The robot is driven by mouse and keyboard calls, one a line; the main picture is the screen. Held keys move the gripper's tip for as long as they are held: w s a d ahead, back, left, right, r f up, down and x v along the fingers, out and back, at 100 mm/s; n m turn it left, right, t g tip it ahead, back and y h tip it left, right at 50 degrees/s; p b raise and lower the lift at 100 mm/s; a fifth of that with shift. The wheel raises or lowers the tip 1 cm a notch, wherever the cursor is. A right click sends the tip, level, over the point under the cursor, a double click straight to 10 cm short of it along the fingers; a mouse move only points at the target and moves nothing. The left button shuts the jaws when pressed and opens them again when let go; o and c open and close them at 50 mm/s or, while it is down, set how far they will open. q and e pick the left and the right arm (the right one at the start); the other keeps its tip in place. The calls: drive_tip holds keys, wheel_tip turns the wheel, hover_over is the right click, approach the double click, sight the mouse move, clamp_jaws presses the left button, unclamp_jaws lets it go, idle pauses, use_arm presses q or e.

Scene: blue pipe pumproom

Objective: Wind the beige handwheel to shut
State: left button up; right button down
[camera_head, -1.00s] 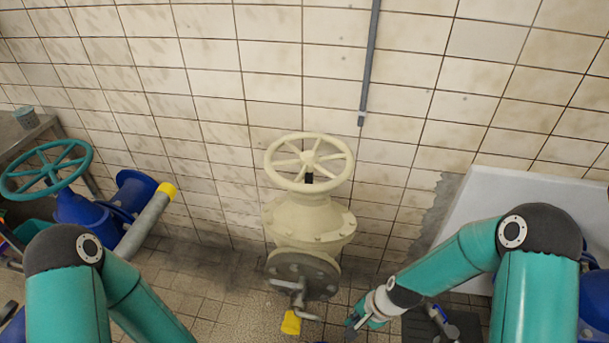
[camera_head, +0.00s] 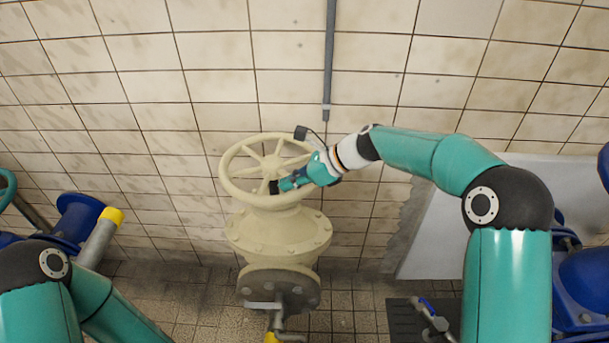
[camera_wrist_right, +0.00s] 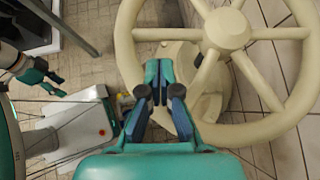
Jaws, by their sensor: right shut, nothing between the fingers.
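The beige handwheel (camera_head: 271,164) sits on top of a beige valve body (camera_head: 278,236) in the middle of the head view. It fills the upper right of the right wrist view (camera_wrist_right: 227,28), with its hub and spokes clear. My right gripper (camera_head: 273,187) is at the wheel's near side, over the rim. In the right wrist view its fingers (camera_wrist_right: 158,66) are shut and empty, their tips over the gap below a spoke. I cannot tell if they touch the wheel. My left gripper (camera_wrist_right: 58,86) shows at the left of the right wrist view, fingers apart, away from the wheel.
A tiled wall stands behind the valve, with a grey vertical pipe (camera_head: 329,60) above right. A blue pipe (camera_head: 79,215) with a yellow-capped grey pipe (camera_head: 100,238) is at left. A pale slab (camera_head: 440,230) leans at right. Tiled floor shows around the valve base.

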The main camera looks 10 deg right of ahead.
drive_tip(key=shift+x, duration=2)
drive_tip(key=shift+a, duration=0.2)
